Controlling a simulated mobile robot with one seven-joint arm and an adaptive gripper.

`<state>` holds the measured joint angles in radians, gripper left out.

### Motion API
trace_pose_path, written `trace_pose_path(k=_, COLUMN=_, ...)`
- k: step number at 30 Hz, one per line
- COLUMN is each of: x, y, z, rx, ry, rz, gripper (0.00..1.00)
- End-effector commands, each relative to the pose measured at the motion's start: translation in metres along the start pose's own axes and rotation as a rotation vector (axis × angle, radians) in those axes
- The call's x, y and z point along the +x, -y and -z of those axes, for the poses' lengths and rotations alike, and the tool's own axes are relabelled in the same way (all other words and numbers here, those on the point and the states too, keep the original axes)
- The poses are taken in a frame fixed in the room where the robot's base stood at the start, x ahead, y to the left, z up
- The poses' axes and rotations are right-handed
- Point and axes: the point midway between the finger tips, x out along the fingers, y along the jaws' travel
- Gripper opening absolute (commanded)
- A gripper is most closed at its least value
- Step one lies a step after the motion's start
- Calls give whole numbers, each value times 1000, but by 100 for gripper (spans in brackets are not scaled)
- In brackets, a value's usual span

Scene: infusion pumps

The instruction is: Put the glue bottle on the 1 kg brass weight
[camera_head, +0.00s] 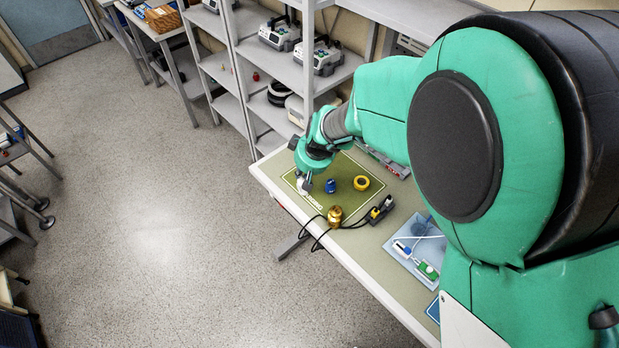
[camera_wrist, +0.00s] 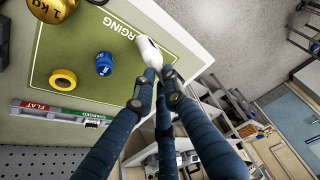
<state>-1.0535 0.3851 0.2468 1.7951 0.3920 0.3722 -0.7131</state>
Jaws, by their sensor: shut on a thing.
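The white glue bottle (camera_wrist: 148,50) is between my fingertips (camera_wrist: 157,78) in the wrist view, over the green mat's edge by the printed lettering. My gripper is shut on it. In the head view my gripper (camera_head: 306,181) is at the mat's left end and the bottle is mostly hidden or too small to make out. I cannot tell whether the bottle touches the mat. The brass weight (camera_head: 335,216) stands near the table's front edge, right of my gripper. It also shows at the top left of the wrist view (camera_wrist: 50,9), marked in kg.
A blue object (camera_head: 330,186) and a yellow ring (camera_head: 361,183) stand on the green mat (camera_head: 345,167). A black device with cables (camera_head: 380,210) lies right of the weight. A tray (camera_head: 405,240) is further right. Shelves with pumps (camera_head: 320,58) stand behind.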

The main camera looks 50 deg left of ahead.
Motion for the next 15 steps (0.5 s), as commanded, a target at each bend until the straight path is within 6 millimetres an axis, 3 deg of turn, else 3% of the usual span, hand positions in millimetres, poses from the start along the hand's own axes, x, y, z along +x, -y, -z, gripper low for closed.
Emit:
trace_pose_path(k=8, x=-14, y=-3, z=-13, rx=-9, ry=4, rz=6, gripper=0)
trace_pose_path(k=15, x=-44, y=-6, z=-43, rx=-33, ry=13, rz=24, gripper=0)
